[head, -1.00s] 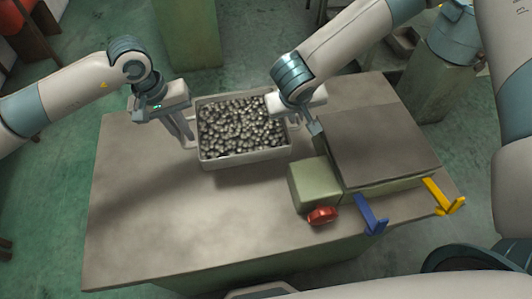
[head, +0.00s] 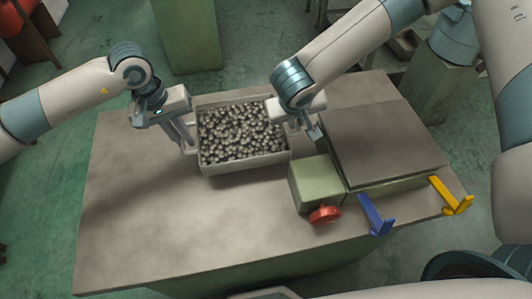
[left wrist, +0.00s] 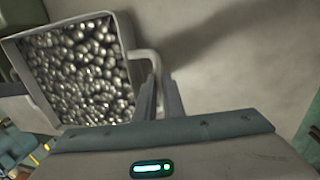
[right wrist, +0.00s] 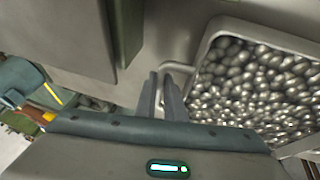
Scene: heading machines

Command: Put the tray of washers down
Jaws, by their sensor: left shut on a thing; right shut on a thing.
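The light grey tray (head: 247,164) is full of shiny round metal pieces (head: 240,130). It is over the back middle of the table, and I cannot tell whether its base touches the tabletop. My left gripper (head: 188,145) is shut on the handle at the tray's left side; this handle (left wrist: 155,60) shows between the fingers in the left wrist view. My right gripper (head: 306,130) is at the right side, shut on the other handle (right wrist: 175,68), seen in the right wrist view. The tray looks about level.
The table (head: 180,230) is clear in front and to the left. Close to the right stand a green block (head: 315,183) with a red knob (head: 325,215), a raised grey plate (head: 385,145), a blue bracket (head: 376,215) and a yellow bracket (head: 452,196).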

